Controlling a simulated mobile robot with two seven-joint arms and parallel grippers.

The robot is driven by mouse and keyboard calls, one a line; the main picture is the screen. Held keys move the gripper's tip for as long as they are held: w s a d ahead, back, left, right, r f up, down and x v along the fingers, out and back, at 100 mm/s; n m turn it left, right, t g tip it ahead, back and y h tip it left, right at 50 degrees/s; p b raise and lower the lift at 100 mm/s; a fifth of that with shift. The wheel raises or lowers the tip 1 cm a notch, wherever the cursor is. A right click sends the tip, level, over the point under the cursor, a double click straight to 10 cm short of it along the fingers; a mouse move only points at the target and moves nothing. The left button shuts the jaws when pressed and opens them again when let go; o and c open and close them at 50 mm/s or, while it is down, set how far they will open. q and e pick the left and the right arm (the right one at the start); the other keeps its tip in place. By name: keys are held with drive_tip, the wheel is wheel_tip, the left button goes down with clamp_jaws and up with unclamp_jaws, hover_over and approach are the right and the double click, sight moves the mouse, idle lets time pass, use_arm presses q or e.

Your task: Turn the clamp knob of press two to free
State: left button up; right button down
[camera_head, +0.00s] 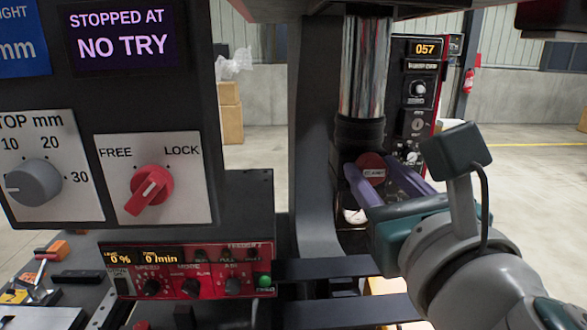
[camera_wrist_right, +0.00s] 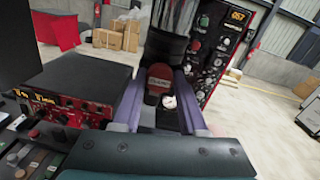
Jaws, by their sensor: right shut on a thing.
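The clamp knob (camera_head: 148,190) is red and sits on a white plate (camera_head: 188,205) marked FREE at upper left and LOCK at upper right. Its grip bar slants from lower left to upper right, its upper end towards LOCK. My right gripper (camera_head: 370,176) is well to the right of this knob, under the shiny press column. Its purple fingers are shut on a red labelled piece (camera_head: 371,164). The piece also shows between the fingertips in the right wrist view (camera_wrist_right: 159,76). Parts of it are hidden by the fingers. My left gripper is not in view.
A grey stop dial (camera_head: 34,183) sits left of the clamp knob. A screen (camera_head: 122,37) above reads STOPPED AT NO TRY. A red feeder panel (camera_head: 190,272) lies below.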

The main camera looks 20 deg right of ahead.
drive_tip(key=n+p, duration=0.2)
drive_tip(key=n, duration=0.1)
drive_tip(key=shift+r+p, duration=0.2)
drive_tip(key=shift+p, duration=0.15)
drive_tip(key=n+p, duration=0.3)
drive_tip(key=n, duration=0.2)
drive_tip(key=shift+n, duration=0.3)
drive_tip(key=n+p, duration=0.2)
drive_tip(key=shift+n, duration=0.3)
drive_tip(key=n+p, duration=0.1)
drive_tip(key=n, duration=0.2)
drive_tip(key=shift+g+p, duration=0.3)
drive_tip(key=shift+f+n+h+p, duration=0.15)
drive_tip(key=shift+n+h+p, duration=0.25)
drive_tip(key=shift+n, duration=1.4)
